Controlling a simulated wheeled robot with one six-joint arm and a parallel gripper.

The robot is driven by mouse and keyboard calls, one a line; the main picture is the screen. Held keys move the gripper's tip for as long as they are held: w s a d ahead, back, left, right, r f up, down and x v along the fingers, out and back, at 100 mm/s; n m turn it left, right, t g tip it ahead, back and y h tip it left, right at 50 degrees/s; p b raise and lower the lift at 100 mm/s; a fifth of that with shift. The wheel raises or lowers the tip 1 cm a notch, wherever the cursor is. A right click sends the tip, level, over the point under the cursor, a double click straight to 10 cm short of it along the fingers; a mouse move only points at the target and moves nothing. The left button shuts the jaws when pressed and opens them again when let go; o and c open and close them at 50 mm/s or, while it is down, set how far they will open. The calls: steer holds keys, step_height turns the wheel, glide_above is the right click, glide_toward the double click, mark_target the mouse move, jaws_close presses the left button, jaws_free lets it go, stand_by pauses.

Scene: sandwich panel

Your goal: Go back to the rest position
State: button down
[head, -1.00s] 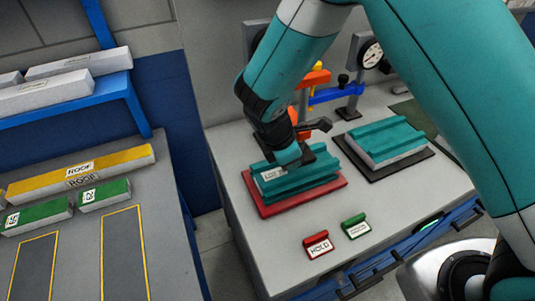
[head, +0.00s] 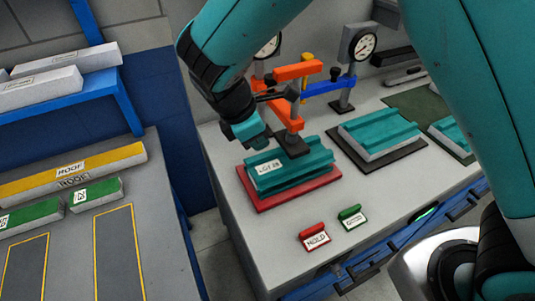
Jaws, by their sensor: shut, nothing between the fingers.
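My teal and black gripper (head: 250,131) hangs just above the left rear of a teal-topped panel (head: 292,172) labelled LOT 28. It is shut and holds nothing; its fingertips are small and hard to make out. The panel lies on a red mat (head: 262,205) on the grey bench (head: 262,240). An orange clamp (head: 289,118) stands over the panel, its black foot on or close to the panel's top. My forearm crosses the upper part of the head view.
A second teal panel (head: 378,134) lies on a dark mat to the right. Dial gauges (head: 364,46) and a blue arm (head: 325,86) stand behind. Red HOLD (head: 314,238) and green (head: 351,217) tags stand in front. A side table holds yellow (head: 70,172) and green (head: 97,194) bars.

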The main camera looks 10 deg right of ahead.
steer(key=s+d+r+m+y+b, duration=0.2)
steer(key=s+d+r+m+y, duration=0.4)
steer(key=s+r, duration=0.25)
steer(key=s+r+m+y, duration=0.2)
steer(key=s+m, duration=0.4)
steer(key=s, duration=0.5)
steer(key=shift+d+r+g+y+b, duration=0.3)
steer(key=shift+r+b, duration=0.1)
steer(key=shift+r, duration=0.45)
